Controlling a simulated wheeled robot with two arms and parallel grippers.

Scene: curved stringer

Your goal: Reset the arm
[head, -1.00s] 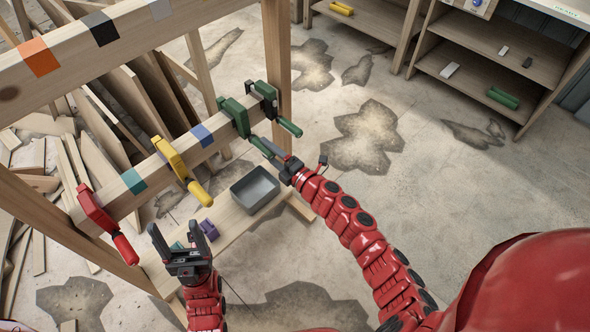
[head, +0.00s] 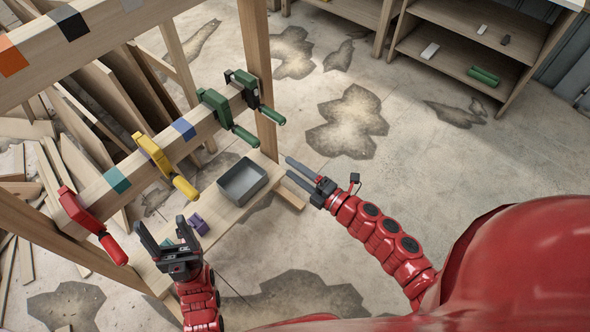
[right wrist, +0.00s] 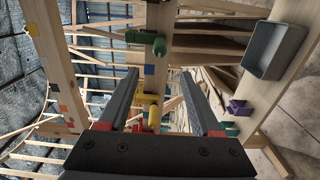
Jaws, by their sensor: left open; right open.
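My right gripper (head: 303,174) is open and empty in the head view, to the right of the grey bin and apart from the clamps. In the right wrist view its two fingers (right wrist: 160,98) are spread wide with nothing between them. My left gripper (head: 159,236) is open and empty at the lower left, near the low shelf. On the wooden beam (head: 150,160) sit a red clamp (head: 82,213), a yellow clamp (head: 157,158), a green clamp (head: 217,108) and a dark green and black clamp (head: 246,90).
A grey bin (head: 242,182) and a small purple block (head: 198,224) rest on the low shelf board (head: 226,206). A wooden post (head: 258,80) stands behind the bin. A shelf unit (head: 455,65) is at the back right. The floor (head: 420,150) between is clear.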

